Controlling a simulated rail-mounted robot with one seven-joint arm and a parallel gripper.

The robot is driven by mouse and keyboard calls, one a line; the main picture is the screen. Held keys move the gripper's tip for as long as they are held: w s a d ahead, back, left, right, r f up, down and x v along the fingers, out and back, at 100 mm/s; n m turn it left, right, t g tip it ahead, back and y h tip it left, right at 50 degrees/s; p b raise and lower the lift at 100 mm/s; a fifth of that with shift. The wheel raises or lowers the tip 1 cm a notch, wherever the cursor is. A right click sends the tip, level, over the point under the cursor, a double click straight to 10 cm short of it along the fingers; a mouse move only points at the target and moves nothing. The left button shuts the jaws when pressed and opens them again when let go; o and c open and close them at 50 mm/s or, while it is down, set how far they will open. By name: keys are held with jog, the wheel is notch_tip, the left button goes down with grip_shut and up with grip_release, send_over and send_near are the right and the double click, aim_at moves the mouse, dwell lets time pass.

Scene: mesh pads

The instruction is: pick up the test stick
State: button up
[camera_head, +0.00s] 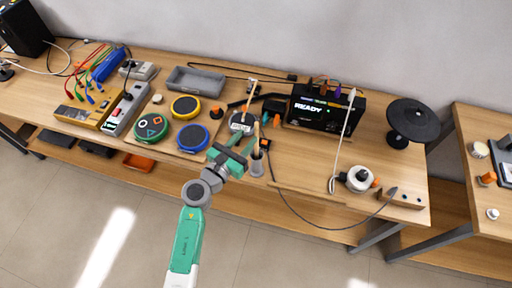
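A thin tan stick (257,132), which looks like the test stick, stands upright out of a small grey cup (257,168) near the table's front edge. Another pale stick (248,103) with a small cross end lies or stands just behind, by a round white-and-dark pad. My gripper (246,147) is over the front of the table, immediately left of the cup and tan stick. Its fingers overlap the stick in this view. I cannot tell whether they touch it or how far apart they are.
Green (151,127), yellow (186,107) and blue (193,137) round pads lie to the left, with a grey tray (196,81) behind. A black display box (325,110) stands behind right. A cable (290,205) loops along the front right. Bare wood (300,160) shows right of the cup.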

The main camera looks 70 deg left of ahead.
aim_at(257, 128)
jog(key=x, duration=0.6)
jog(key=shift+w+d, duration=0.1)
jog(key=shift+d, duration=0.15)
grip_shut()
